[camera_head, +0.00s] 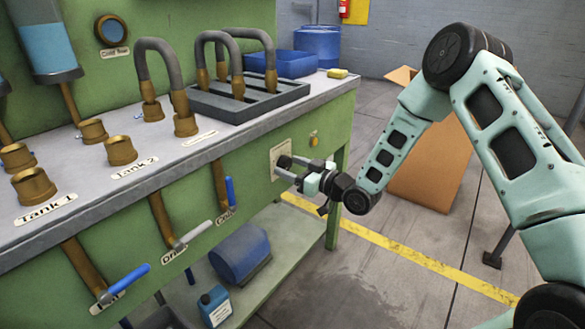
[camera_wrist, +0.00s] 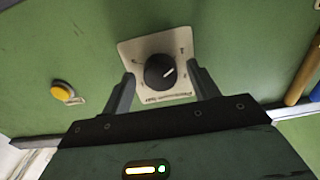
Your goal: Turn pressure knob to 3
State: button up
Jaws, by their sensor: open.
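The pressure knob (camera_wrist: 160,71) is round and black with a white pointer line, on a cream label plate (camera_wrist: 127,52) on the green panel. In the wrist view its pointer aims to the upper right; the plate's marks are too small to read. My gripper (camera_wrist: 160,85) is open, with one finger on each side of the knob and visible gaps to it. In the head view my gripper (camera_head: 289,169) reaches the plate (camera_head: 279,148) at the right end of the green bench front, and it largely hides the knob.
A yellow button (camera_wrist: 62,92) sits left of the plate in the wrist view; it also shows in the head view (camera_head: 313,138). Blue-handled (camera_head: 230,191) and grey-handled valves line the bench front to the left. Pipes (camera_wrist: 303,75) stand at the wrist view's right.

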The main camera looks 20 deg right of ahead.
jog(key=c, duration=1)
jog(key=shift+o, duration=0.2)
